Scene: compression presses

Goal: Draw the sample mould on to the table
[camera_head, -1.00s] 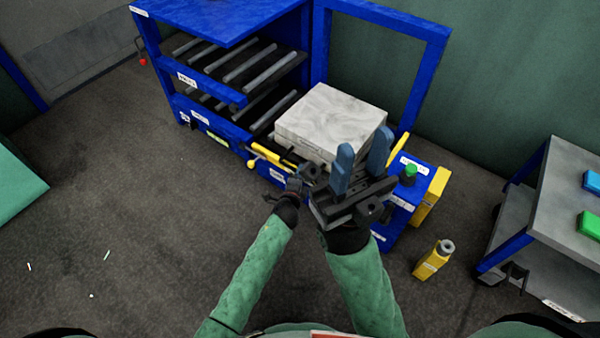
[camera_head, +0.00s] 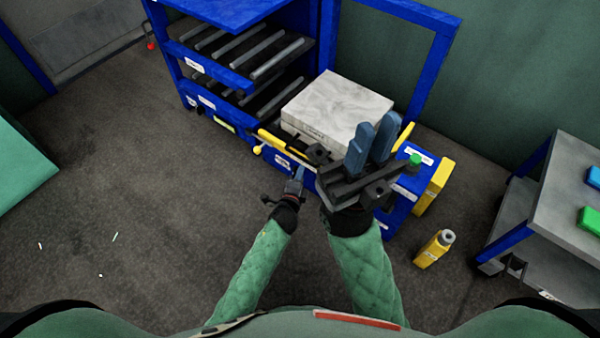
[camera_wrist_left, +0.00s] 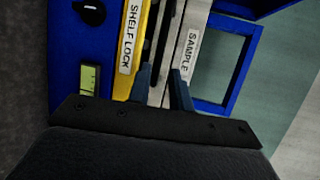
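The sample mould is a pale grey marbled block (camera_head: 338,108) resting on the blue press (camera_head: 283,162), in front of its shelves. In the left wrist view its side carries a "SAMPLE" label (camera_wrist_left: 188,52). My left gripper (camera_head: 295,184) is just short of the press front, below the block's near corner; its fingers are hard to make out in the head view. The left wrist view shows its two blue fingers (camera_wrist_left: 162,92) apart, with part of the press and block edge seen between them. My right gripper (camera_head: 372,140) is open, fingers up, in front of the block's right side.
A yellow "SHELF LOCK" bar (camera_wrist_left: 130,45) runs along the press front. A green button (camera_head: 415,160) sits at the press's right. A grey-topped cart (camera_head: 565,190) is at the right.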

